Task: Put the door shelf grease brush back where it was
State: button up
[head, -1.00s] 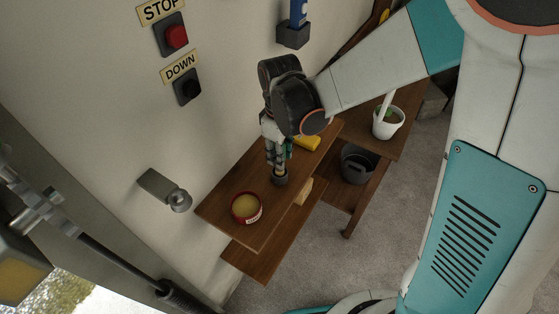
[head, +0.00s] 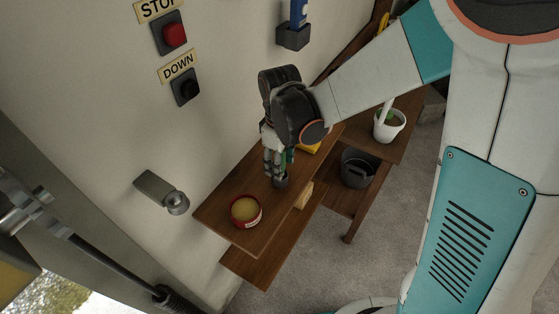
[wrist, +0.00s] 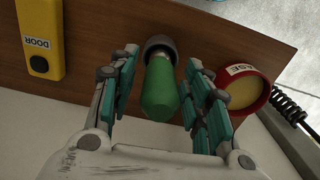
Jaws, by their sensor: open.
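The grease brush shows its green handle (wrist: 162,88) in the wrist view, with a dark round part (wrist: 160,46) at its far end on the wooden door shelf (wrist: 200,42). I cannot tell whether the dark part is the brush's own end or a holder. In the head view this dark part (head: 281,181) rests on the shelf (head: 222,210), and the fingers hide most of the handle. My gripper (head: 277,172) is over it. In the wrist view my gripper (wrist: 163,78) is open, one finger on each side of the handle, with gaps visible.
A red grease tin (head: 246,211) stands close by on the shelf; it also shows in the wrist view (wrist: 243,88). A yellow DOOR box (wrist: 43,40) lies on the other side. A wall knob (head: 176,203), a bucket (head: 357,168) and a white pot (head: 389,125) are around.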

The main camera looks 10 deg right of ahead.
notch_tip(320, 180, up, 12)
jog(key=p, duration=0.8)
jog(key=shift+r, duration=0.1)
jog(key=s+d+f+m+t+b, duration=0.3)
jog(key=s+d+m+t+b, duration=0.4)
jog(key=s+d+m+b, duration=0.3)
jog(key=s+d+b, duration=0.2)
jog(key=d+b, duration=0.2)
jog(key=b, duration=0.2)
jog(key=shift+s+f+m, duration=0.15)
jog(key=shift+s+m, duration=0.25)
jog(key=shift+d, duration=0.1)
